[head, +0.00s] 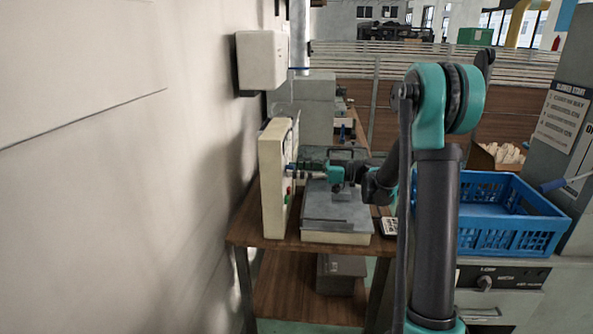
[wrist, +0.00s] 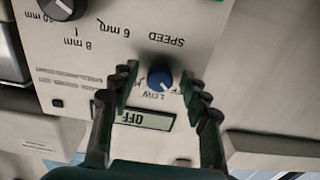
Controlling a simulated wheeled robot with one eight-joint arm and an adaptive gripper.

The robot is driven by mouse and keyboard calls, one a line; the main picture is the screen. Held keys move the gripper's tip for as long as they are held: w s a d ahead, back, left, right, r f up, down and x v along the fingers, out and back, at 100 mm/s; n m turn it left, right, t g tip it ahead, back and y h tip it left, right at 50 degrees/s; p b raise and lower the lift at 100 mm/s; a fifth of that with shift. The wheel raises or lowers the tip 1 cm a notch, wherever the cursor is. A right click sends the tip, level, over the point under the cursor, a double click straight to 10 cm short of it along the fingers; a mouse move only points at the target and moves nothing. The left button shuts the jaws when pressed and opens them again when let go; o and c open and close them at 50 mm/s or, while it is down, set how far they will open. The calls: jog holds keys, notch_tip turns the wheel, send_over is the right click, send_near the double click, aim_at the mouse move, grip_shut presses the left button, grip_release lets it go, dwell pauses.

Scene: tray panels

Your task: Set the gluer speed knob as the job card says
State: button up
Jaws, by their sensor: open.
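The blue speed knob (wrist: 160,78) sits on the cream gluer panel (wrist: 115,60), under an upside-down SPEED label. LOW is printed beside the knob; other markings around it are partly hidden by the fingers. My gripper (wrist: 159,74) is open, with one fingertip on each side of the knob; I cannot tell whether they touch it. A small display (wrist: 135,118) reads OFF, upside down. In the head view my gripper (head: 300,171) reaches left to the face of the upright panel box (head: 272,180). I cannot make out a job card for certain.
A black knob (wrist: 62,8) with mm marks is on the same panel. The box stands on a wooden table (head: 262,228) beside a grey-topped machine (head: 338,212). A blue crate (head: 510,240) and a printed sign (head: 563,117) are to the right. The wall is close on the left.

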jog(key=shift+c, duration=0.3)
grip_shut()
jog(key=shift+m, duration=0.4)
jog(key=m, duration=0.8)
jog(key=shift+m, duration=0.4)
jog(key=shift+o, duration=0.3)
grip_release()
